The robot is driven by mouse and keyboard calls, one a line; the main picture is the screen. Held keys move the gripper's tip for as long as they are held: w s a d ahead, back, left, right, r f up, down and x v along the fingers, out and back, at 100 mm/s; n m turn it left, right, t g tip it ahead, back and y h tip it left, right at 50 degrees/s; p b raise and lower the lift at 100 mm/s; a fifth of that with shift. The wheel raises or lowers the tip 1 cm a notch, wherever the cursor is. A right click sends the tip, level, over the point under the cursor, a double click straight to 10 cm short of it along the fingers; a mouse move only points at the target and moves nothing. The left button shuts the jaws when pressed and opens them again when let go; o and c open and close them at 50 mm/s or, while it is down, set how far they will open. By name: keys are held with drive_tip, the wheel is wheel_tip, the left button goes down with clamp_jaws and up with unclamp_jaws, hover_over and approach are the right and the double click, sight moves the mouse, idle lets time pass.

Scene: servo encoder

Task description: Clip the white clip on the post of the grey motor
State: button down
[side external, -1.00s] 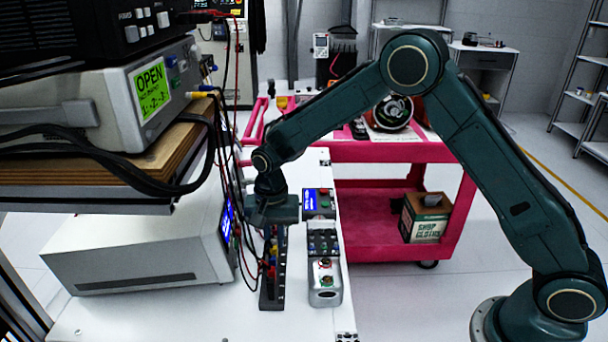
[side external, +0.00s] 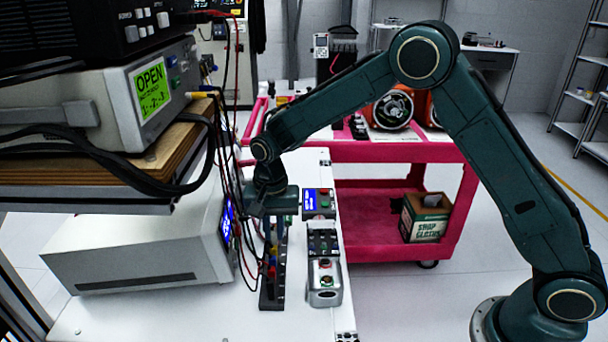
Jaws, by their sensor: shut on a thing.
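My gripper (side external: 270,212) points down above the far end of a dark strip (side external: 272,290) on the white bench. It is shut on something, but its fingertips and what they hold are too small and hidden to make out. Several coloured clips (side external: 271,270), red, yellow and blue, stand along the strip, with thin leads running up to the left. A grey metal unit (side external: 325,293), apparently the grey motor, lies right of the strip, with red and green parts on top. I cannot make out the white clip.
A small module with a blue screen (side external: 310,201) and a dark button block (side external: 323,241) stand behind the grey unit. Instruments (side external: 140,100) and hanging leads (side external: 222,150) crowd the left. A pink cart (side external: 400,153) stands beyond the bench.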

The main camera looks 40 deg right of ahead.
drive_tip(key=shift+r, duration=1.35)
drive_tip(key=shift+s+r, duration=0.1)
drive_tip(key=s+d+r, duration=0.5)
drive_tip(key=s+r, duration=0.2)
drive_tip(key=s, duration=0.3)
drive_tip(key=shift+r, duration=0.4)
drive_tip(key=shift+f, duration=0.35)
drive_tip(key=shift+f, duration=3.15)
drive_tip(key=shift+f, duration=0.25)
